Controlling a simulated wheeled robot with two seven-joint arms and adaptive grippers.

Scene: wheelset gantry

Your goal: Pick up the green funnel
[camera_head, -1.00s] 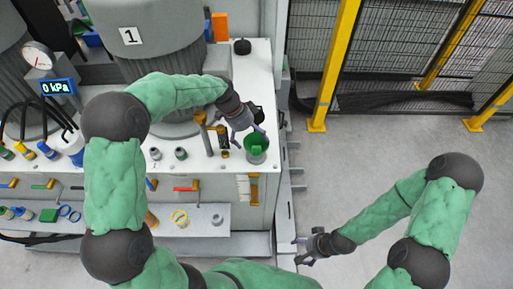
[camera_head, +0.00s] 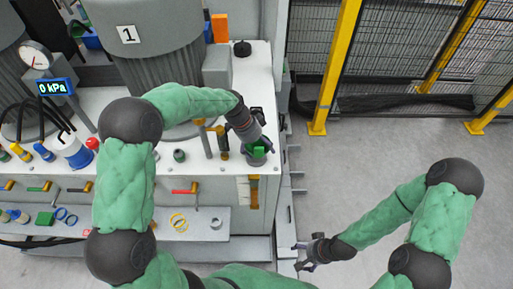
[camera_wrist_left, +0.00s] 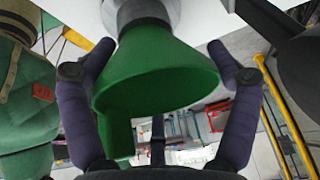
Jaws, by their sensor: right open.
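The green funnel (camera_head: 259,153) is at the right front corner of the white machine top, largely hidden under my left gripper (camera_head: 256,147) in the head view. In the left wrist view the funnel (camera_wrist_left: 155,70) shows its wide rim toward the camera and its narrow end at a pale round fitting (camera_wrist_left: 150,12). My left gripper (camera_wrist_left: 158,52) is open, with one finger on each side of the funnel; small gaps seem to remain. My right gripper (camera_head: 305,254) is open and empty over the floor, right of the machine.
The white machine top (camera_head: 258,85) carries a large grey cylinder (camera_head: 160,60) marked 1, brass-coloured fittings (camera_head: 209,140) left of the funnel and a black knob (camera_head: 242,48) at the back. A lower shelf (camera_head: 195,222) holds rings. Yellow-framed fencing (camera_head: 335,65) stands right; floor there is clear.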

